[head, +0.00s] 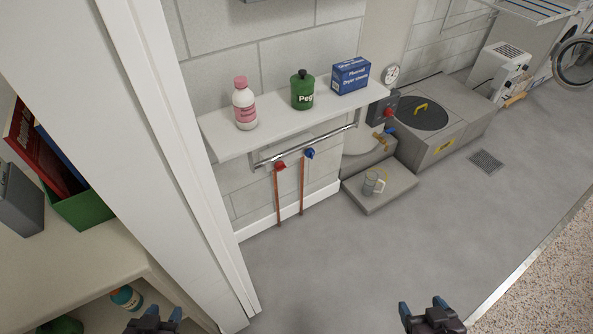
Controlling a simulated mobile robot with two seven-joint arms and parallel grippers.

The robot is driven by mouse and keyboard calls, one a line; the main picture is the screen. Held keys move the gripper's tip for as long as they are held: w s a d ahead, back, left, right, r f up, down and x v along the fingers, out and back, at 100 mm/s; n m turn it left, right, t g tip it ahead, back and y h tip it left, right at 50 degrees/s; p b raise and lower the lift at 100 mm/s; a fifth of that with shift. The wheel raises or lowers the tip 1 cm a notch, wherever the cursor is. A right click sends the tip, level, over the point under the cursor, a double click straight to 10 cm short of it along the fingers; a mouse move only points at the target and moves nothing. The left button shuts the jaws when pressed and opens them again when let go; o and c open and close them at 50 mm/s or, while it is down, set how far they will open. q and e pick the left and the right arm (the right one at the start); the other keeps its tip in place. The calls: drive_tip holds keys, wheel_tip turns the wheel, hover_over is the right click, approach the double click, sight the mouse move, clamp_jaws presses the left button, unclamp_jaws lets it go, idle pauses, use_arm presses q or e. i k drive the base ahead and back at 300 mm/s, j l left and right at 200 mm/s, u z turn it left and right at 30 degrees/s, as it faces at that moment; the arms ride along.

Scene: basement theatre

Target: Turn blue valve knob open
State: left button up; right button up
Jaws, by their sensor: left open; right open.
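The blue valve knob (309,153) sits at the top of a copper pipe under the wall shelf, just below the metal rail. A red valve knob (280,166) is on a second copper pipe to its left. My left gripper (153,318) is at the bottom edge of the head view, in front of the lower cabinet, open and far from the knobs. My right gripper (431,312) is at the bottom right over the grey floor, open and empty, also well away from the blue knob.
A white shelf (225,138) with a metal rail (300,148) overhangs the knobs; it holds a bottle (244,104), a green jar (302,92) and a blue box (350,76). A white door frame (165,150) stands at left. Grey floor (330,260) is clear.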

sight(309, 153)
drive_tip(key=i+u, duration=0.15)
drive_tip(key=u, duration=0.25)
drive_tip(key=i+l+u, duration=0.1)
drive_tip(key=u, duration=0.3)
drive_tip(key=i+l+u, duration=0.1)
drive_tip(key=u, duration=0.3)
